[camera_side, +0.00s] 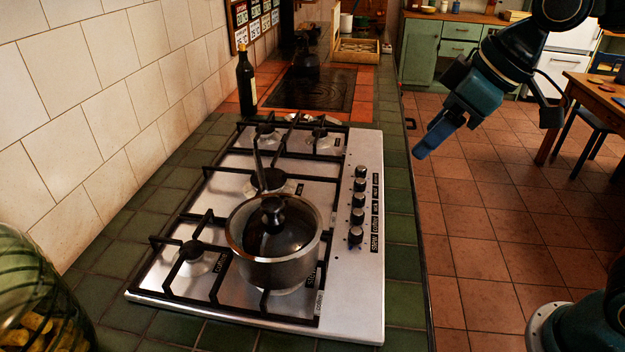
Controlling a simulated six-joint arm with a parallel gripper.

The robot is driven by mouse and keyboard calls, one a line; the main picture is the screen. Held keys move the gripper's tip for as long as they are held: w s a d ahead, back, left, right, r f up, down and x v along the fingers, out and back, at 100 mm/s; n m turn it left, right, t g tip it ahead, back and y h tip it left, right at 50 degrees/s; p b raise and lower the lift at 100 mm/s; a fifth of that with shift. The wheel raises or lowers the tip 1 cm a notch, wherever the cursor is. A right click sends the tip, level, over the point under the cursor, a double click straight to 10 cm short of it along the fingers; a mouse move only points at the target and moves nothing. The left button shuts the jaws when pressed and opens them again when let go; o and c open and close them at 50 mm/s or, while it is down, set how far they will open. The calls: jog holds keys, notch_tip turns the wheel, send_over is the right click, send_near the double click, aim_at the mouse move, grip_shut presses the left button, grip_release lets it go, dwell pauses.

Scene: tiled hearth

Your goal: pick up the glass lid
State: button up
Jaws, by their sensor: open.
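The glass lid (293,234) with a black knob (272,209) sits on a steel pot (277,270). The pot stands on the front burner of the gas hob. My gripper (428,147) is at the upper right, in the air above the floor side of the counter, pointing down and to the left. It is open and empty, well apart from the lid. From this angle the gap between its fingers is hard to see.
The gas hob (345,290) has black grates and a row of knobs (357,215) on its right. A dark bottle (246,80) stands by the tiled wall. A glass jar (35,300) is at the lower left. Space between my gripper and the pot looks clear.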

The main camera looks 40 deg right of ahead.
jog(key=w+a+f+n+g+y, duration=0.1)
jog(key=w+a+f+n+y, duration=0.2)
jog(key=w+a, duration=0.9)
jog(key=n+h, duration=0.1)
send_near(275, 203)
jog(key=shift+x, duration=2.35)
jog(key=shift+d+f, duration=0.1)
jog(key=shift+d, duration=0.05)
jog(key=shift+x, duration=2.55)
jog(key=shift+s, duration=0.1)
jog(key=shift+c, duration=0.2)
jog(key=c, duration=1.2)
notch_tip(275, 203, up, 20)
jog(key=shift+r, duration=0.1)
